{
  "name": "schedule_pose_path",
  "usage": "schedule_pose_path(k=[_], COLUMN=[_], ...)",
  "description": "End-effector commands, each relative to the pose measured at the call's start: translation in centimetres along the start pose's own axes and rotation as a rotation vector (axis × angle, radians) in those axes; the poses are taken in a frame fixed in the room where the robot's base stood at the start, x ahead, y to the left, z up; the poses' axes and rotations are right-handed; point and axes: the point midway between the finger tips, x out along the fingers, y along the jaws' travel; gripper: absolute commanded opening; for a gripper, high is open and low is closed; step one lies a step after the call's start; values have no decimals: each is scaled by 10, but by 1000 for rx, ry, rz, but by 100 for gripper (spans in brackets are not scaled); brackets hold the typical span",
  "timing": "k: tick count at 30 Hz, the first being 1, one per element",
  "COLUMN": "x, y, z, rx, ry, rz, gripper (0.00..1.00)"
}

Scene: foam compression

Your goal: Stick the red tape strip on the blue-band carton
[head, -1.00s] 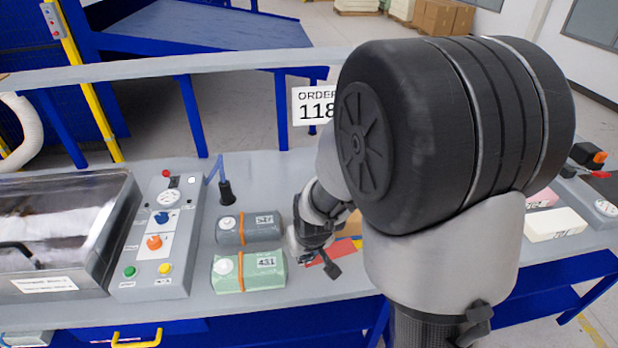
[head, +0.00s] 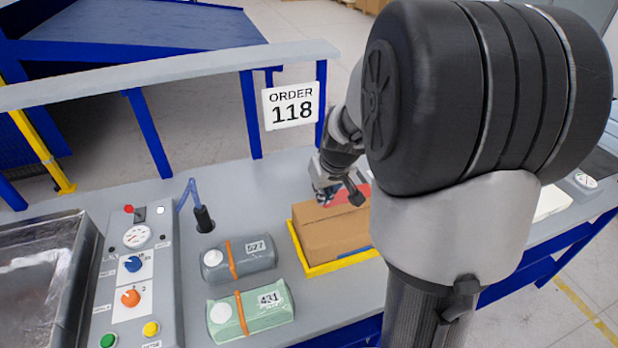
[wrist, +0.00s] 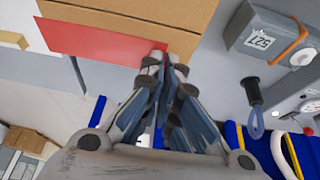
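My gripper (head: 330,188) is behind the back edge of a brown carton (head: 332,232). In the wrist view its fingers (wrist: 165,62) are close together on the right end of the red tape strip (wrist: 100,42). The strip stretches out to the left across the brown carton face (wrist: 130,14); I cannot tell whether it touches the carton. In the head view the strip (head: 352,194) shows partly behind my gripper. No blue band shows on the visible carton faces, and my arm hides its right part.
The carton sits in a yellow-edged holder (head: 343,264). To its left lie a grey pouch marked 527 (head: 238,262) and a green pouch marked 431 (head: 262,318). A control panel (head: 135,285) is further left. An ORDER 118 sign (head: 291,106) stands behind. Bench between sign and pouches is mostly clear.

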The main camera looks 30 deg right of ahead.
Motion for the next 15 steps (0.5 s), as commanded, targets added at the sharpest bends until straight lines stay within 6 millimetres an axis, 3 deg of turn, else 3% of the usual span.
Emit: schedule_pose_path(k=[8, 15], x=[11, 34], y=[0, -1], z=[5, 14], rx=[0, 0], ry=[-2, -2], rz=[0, -1], gripper=[0, 0])
